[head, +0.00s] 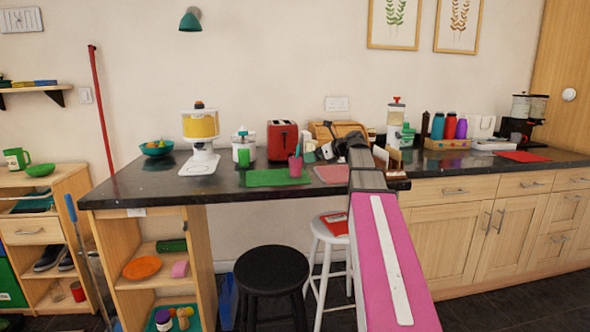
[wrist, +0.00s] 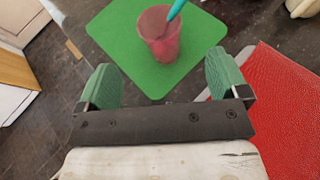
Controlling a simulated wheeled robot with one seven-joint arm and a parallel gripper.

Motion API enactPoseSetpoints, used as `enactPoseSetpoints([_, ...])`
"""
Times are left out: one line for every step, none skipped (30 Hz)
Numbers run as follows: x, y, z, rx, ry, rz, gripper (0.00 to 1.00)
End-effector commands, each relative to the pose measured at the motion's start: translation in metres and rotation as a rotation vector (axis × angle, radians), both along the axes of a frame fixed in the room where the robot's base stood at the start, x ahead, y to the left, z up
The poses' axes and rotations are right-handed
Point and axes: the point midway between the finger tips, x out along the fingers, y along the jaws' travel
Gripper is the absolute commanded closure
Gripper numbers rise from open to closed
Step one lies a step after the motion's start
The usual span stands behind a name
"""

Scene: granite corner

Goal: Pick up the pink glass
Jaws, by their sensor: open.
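The pink glass (head: 295,166) stands upright on a green mat (head: 262,178) on the dark countertop, with a teal stick-like item (wrist: 175,9) leaning out of its top. In the wrist view the pink glass (wrist: 159,36) is at the top, beyond the fingertips and a little right of the middle of the gap. My gripper (wrist: 160,82) is open and empty, its two green fingers apart and not touching the glass. In the head view my pink arm reaches over the counter to the right of the glass, and the gripper is hard to make out at its far end.
A red mat (head: 332,174) lies right of the green mat (wrist: 185,45). Black (head: 271,268) and white stools (head: 322,232) stand before the counter. The counter's left part is mostly clear.

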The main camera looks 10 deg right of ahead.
Motion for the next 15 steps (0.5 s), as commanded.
enactPoseSetpoints([0.005, 0.006, -0.003, 0.000, 0.001, 0.002, 0.07])
enactPoseSetpoints([0.008, 0.010, -0.005, -0.001, 0.001, 0.003, 0.07])
enactPoseSetpoints([0.012, 0.014, -0.007, -0.001, 0.001, 0.002, 0.07])
enactPoseSetpoints([0.015, 0.017, -0.009, -0.001, 0.001, 0.002, 0.07])
enactPoseSetpoints([0.018, 0.020, -0.011, 0.000, 0.001, 0.002, 0.07])
enactPoseSetpoints([0.021, 0.024, -0.013, 0.000, 0.001, 0.002, 0.07])
enactPoseSetpoints([0.023, 0.026, -0.014, 0.000, 0.001, 0.002, 0.07])
enactPoseSetpoints([0.024, 0.028, -0.015, -0.001, 0.001, 0.002, 0.07])
enactPoseSetpoints([0.025, 0.030, -0.016, 0.000, 0.000, 0.001, 0.07])
enactPoseSetpoints([0.026, 0.031, -0.016, 0.000, 0.000, 0.001, 0.07])
enactPoseSetpoints([0.027, 0.032, -0.016, 0.000, 0.000, 0.001, 0.07])
enactPoseSetpoints([0.028, 0.033, -0.017, 0.000, 0.000, 0.001, 0.07])
enactPoseSetpoints([0.029, 0.035, -0.017, 0.000, 0.000, 0.001, 0.07])
enactPoseSetpoints([0.031, 0.037, -0.018, 0.000, 0.000, 0.001, 0.07])
enactPoseSetpoints([0.034, 0.040, -0.019, -0.001, 0.001, 0.002, 0.07])
